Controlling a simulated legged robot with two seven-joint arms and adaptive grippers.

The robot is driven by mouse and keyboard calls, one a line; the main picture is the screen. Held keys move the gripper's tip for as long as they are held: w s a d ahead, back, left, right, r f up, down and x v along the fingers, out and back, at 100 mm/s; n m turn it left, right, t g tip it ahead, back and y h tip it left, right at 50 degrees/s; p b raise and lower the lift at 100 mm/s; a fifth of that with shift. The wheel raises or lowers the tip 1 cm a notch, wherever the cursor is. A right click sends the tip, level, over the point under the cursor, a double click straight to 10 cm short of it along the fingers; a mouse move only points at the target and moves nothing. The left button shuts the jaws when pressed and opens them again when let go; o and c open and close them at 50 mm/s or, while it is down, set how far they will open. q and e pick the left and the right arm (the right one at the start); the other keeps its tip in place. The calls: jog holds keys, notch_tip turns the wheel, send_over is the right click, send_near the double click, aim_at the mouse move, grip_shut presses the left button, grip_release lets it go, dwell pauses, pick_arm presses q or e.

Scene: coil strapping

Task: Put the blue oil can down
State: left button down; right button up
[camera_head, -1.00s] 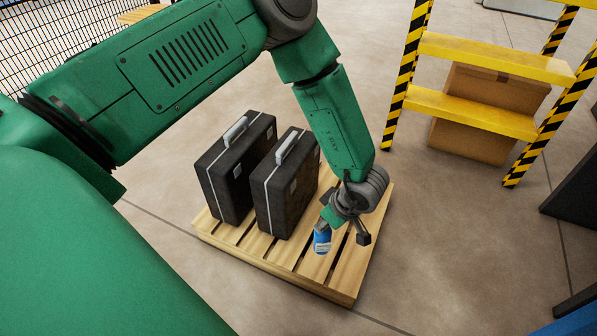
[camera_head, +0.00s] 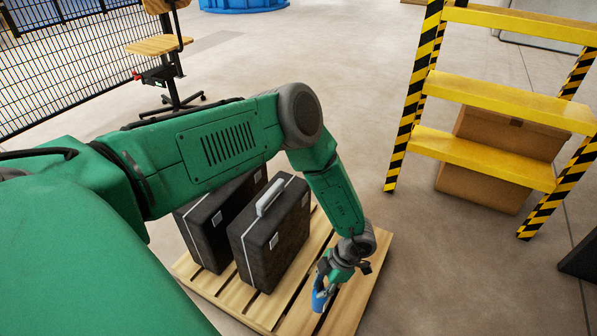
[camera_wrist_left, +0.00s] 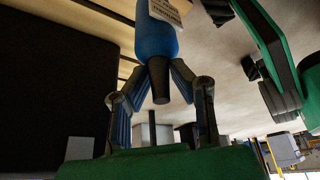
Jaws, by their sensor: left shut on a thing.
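The blue oil can (camera_head: 319,300) is in my left gripper (camera_head: 325,282), low over the right part of the wooden pallet (camera_head: 349,302). In the left wrist view the can (camera_wrist_left: 157,38) shows a blue body with a pale label and a dark narrow end. The fingers of the left gripper (camera_wrist_left: 158,82) close on it from both sides around that dark end. I cannot tell whether the can touches the pallet slats.
Two black cases (camera_head: 270,234) stand on the pallet left of the can. Bare slats lie around the can. A yellow step ladder (camera_head: 485,160) stands at right with cardboard boxes (camera_head: 505,150) behind it. A chair (camera_head: 160,47) stands at the back left.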

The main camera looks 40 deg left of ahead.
aim_at(320, 301)
pick_arm(q)
jog(key=f+b, duration=0.1)
jog(key=f, duration=0.2)
jog(key=f+b, duration=0.2)
jog(key=f, duration=0.1)
jog(key=shift+w+a+f, duration=0.1)
jog(key=shift+w+f, duration=0.05)
jog(key=shift+w, duration=0.05)
notch_tip(320, 301, down, 4)
jog(key=shift+r+b, duration=0.1)
jog(key=shift+b, duration=0.85)
jog(key=shift+r, duration=0.1)
jog(key=c, duration=1.4)
grip_release()
